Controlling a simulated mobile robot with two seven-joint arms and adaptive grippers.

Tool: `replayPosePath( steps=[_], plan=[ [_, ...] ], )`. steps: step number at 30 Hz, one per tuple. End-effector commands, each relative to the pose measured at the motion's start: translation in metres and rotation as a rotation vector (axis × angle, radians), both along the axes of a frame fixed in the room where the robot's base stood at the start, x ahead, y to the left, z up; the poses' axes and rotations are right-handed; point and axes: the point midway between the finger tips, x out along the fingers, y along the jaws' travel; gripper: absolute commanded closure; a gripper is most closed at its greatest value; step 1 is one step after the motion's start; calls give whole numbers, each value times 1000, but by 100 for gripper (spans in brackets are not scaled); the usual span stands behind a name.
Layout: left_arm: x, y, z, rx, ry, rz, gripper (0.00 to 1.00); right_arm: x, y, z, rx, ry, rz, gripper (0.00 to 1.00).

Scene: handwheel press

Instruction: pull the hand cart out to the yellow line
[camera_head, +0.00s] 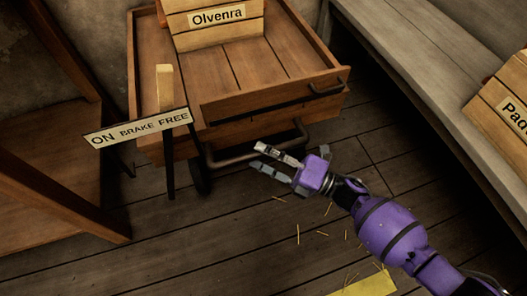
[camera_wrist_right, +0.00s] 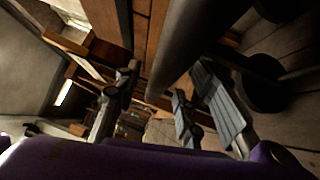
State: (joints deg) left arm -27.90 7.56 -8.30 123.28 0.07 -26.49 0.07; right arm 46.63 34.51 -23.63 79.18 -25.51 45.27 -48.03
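The hand cart (camera_head: 222,135) is a wooden tray cart with a crate labelled "Olvenra" (camera_head: 218,30) on it. A dark bent pull bar (camera_head: 235,157) runs low across its front; a dark bar also crosses the right wrist view (camera_wrist_right: 200,40). My right gripper (camera_head: 262,158) is beside the pull bar, its fingers apart and pointing at it. In the right wrist view the bar lies between the spread fingers (camera_wrist_right: 150,100); I cannot tell whether they touch it. The yellow line (camera_head: 368,285) shows at the bottom edge, in front of the cart. My left gripper is not in view.
A plate reading "ON BRAKE FREE" (camera_head: 138,129) stands at the cart's front left, with a pale-handled lever (camera_head: 165,85) behind it. A wooden frame (camera_head: 60,205) stands left. A grey bench (camera_head: 430,80) runs along the right. The floor in front is clear except for straw.

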Motion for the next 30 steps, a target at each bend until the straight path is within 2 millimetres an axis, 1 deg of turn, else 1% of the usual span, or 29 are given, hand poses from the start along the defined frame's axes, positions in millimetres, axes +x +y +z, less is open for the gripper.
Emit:
replayPosePath(
  steps=[3,10,11,18,19,30],
  plan=[
    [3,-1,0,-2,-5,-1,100,3,5,1,0,0,0,63],
    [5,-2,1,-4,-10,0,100,3,6,1,0,0,0,63],
    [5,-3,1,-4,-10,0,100,3,6,1,0,0,-1,65],
    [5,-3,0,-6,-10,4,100,3,6,1,1,1,-1,97],
    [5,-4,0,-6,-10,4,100,3,6,1,1,1,-1,100],
    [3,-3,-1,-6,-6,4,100,1,5,1,2,3,-1,100]
  ],
)
